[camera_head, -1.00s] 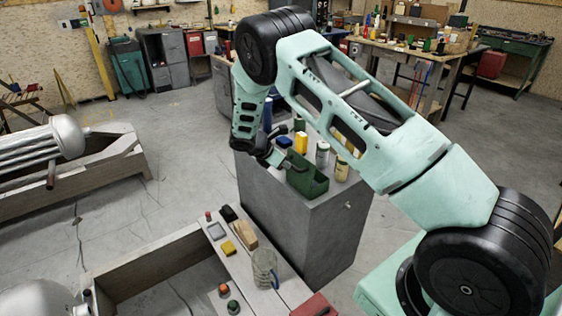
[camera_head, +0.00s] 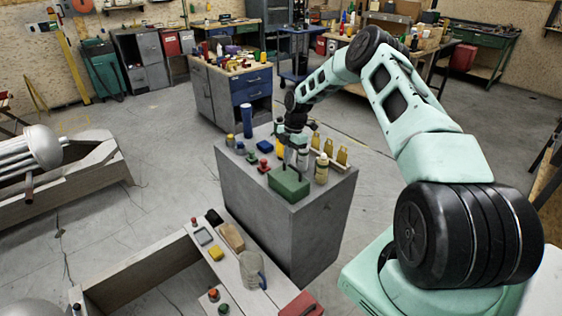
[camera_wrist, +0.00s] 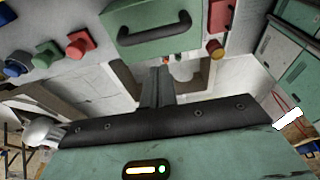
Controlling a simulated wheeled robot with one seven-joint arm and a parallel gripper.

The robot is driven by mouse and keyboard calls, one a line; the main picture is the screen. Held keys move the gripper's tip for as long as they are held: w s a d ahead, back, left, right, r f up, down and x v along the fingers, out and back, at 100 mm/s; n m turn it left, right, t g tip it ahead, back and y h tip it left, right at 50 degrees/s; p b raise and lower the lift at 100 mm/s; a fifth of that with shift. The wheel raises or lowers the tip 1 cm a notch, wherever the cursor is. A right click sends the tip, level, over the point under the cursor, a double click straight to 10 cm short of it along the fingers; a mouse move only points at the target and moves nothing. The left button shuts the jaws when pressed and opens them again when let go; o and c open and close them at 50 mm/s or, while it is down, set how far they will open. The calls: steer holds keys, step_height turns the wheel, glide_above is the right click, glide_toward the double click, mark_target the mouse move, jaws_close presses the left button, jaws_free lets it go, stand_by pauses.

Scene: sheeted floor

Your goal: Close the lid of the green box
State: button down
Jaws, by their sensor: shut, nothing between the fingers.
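The green box (camera_head: 289,187) stands near the front edge of the grey cabinet top. Its top looks flat and covered in the head view, with the lid down; I cannot tell whether it is fully flush. In the wrist view the green box (camera_wrist: 182,32) shows at the top edge with a black handle (camera_wrist: 155,28) on its face. My gripper (camera_head: 302,164) is just behind and above the box in the head view, pointing down. Its fingers (camera_wrist: 158,72) are together with nothing between them. Whether they touch the lid is hidden.
A tall blue cylinder (camera_head: 247,121) is at the back left.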

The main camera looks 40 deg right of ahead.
mark_target(295, 174)
steer(key=shift+w+d+f+b, duration=0.1)
steer(key=shift+d+f+b, duration=0.5)
steer(key=shift+d+b, duration=0.45)
steer(key=shift+d+f+b, duration=0.6)
steer(key=shift+d+b, duration=0.2)
steer(key=shift+b, duration=0.35)
